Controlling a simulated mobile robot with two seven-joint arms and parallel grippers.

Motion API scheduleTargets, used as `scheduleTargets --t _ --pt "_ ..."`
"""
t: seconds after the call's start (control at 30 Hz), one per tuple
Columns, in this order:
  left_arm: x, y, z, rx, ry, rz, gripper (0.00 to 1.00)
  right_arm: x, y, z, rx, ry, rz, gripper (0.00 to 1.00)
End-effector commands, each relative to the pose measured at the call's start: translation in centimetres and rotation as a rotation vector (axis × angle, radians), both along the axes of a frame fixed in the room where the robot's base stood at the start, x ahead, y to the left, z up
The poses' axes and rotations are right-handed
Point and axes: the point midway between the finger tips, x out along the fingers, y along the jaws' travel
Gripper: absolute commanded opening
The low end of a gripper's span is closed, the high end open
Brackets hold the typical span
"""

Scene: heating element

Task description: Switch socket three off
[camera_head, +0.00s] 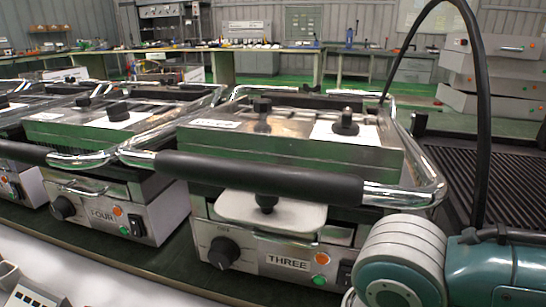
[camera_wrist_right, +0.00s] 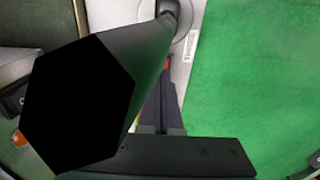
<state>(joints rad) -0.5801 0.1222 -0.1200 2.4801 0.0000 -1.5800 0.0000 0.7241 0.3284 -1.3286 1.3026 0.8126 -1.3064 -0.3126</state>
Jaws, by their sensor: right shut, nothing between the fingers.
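The unit labelled THREE (camera_head: 288,262) stands right of centre in the head view. Its front has a black knob (camera_head: 223,253), an orange lamp (camera_head: 323,258), a green lamp (camera_head: 320,281) and a dark switch (camera_head: 345,273) partly hidden by my right arm. My right gripper (camera_wrist_right: 166,80) shows in the right wrist view, shut with nothing between its fingers. A small red patch (camera_wrist_right: 167,62) shows just past its tips, beside a pale panel with a label (camera_wrist_right: 188,60); I cannot tell whether it is a switch or whether the tips touch it. My left gripper is not in view.
A large black hexagonal end (camera_wrist_right: 78,103) fills the left of the wrist view. The unit labelled FOUR (camera_head: 102,215) stands left of THREE. A thick black handle (camera_head: 260,178) crosses THREE's front, and a black cable (camera_head: 482,120) arcs down at right.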

Motion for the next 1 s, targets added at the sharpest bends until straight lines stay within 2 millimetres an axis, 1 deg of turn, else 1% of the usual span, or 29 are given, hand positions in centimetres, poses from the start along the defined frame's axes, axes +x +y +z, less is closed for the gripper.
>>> scheduleTargets --t 0.03,0.5,0.6,0.87,0.97,1.0 --pt "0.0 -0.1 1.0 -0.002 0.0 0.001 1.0 0.0 0.0 0.9 0.0 0.001 0.0 0.0" --pt "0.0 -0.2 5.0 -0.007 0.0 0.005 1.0 0.0 0.0 4.5 0.0 0.001 0.0 0.0" --pt "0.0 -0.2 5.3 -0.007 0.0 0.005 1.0 0.0 0.0 4.7 0.0 0.0 0.0 0.0" --pt "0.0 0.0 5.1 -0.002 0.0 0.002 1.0 -0.1 0.0 4.6 0.001 0.001 0.0 0.0" --pt "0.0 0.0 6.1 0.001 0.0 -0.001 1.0 -1.0 1.1 5.6 0.03 0.008 0.0 0.0" --pt "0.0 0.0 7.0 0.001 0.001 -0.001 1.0 -1.7 2.1 6.5 0.058 0.013 -0.003 0.0"
